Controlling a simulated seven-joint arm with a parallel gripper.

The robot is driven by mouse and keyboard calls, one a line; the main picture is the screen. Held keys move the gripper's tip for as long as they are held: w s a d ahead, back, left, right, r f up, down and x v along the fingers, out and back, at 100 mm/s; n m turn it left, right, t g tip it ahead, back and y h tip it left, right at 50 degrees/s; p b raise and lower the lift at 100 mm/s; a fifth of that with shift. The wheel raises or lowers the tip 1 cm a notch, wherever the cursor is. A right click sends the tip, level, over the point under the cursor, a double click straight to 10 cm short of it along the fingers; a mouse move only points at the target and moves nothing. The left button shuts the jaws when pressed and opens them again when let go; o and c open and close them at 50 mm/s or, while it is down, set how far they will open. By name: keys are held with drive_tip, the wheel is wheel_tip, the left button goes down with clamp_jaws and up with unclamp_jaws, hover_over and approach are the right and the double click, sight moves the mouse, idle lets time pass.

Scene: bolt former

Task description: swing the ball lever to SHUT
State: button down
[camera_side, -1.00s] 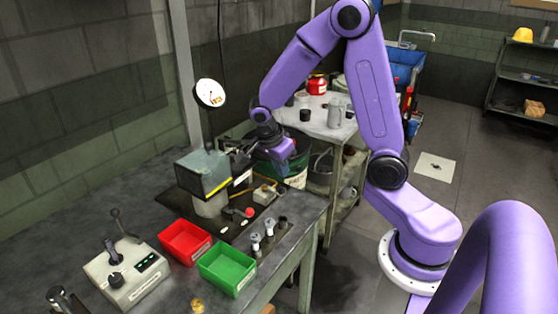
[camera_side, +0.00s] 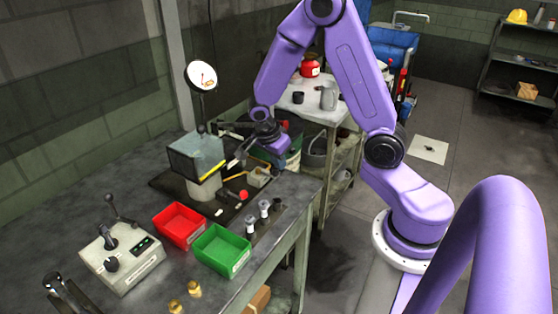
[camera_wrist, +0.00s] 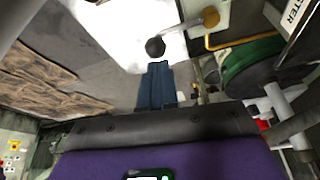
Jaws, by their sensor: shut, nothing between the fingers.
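A ball lever with a black knob (camera_wrist: 155,47) shows in the wrist view. Its short grey arm runs right to a brass hub (camera_wrist: 209,17). My gripper (camera_wrist: 157,66) is shut and empty, its dark blue fingertips just below the knob in the picture. I cannot tell whether they touch it. In the side view my gripper (camera_side: 238,160) is beside the grey box-shaped machine head (camera_side: 197,152), at its right. I cannot clearly make out the ball lever there, and no SHUT mark is readable.
A red bin (camera_side: 179,226) and a green bin (camera_side: 222,249) stand on the bench front. A control box (camera_side: 122,258) with levers is at left. A round dial (camera_side: 201,76) stands behind the machine. A red knob (camera_side: 243,195) is below my gripper. A green drum rim (camera_wrist: 255,65) shows at right.

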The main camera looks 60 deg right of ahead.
drive_tip(key=shift+a, duration=0.1)
drive_tip(key=shift+a+m+g, duration=0.4)
drive_tip(key=shift+a+m, duration=0.2)
drive_tip(key=shift+m, duration=0.6)
drive_tip(key=shift+a, duration=0.75)
drive_tip(key=shift+w+a, duration=0.7)
drive_tip(key=shift+a, duration=0.3)
drive_tip(key=shift+w+a, duration=0.7)
drive_tip(key=shift+a, duration=0.3)
drive_tip(key=shift+w+a, duration=0.25)
drive_tip(key=shift+w, duration=0.05)
drive_tip(key=shift+r, duration=0.1)
wheel_tip(320, 180, up, 9)
drive_tip(key=w, duration=0.2)
drive_tip(key=shift+w, duration=0.35)
drive_tip(key=shift+r, duration=0.1)
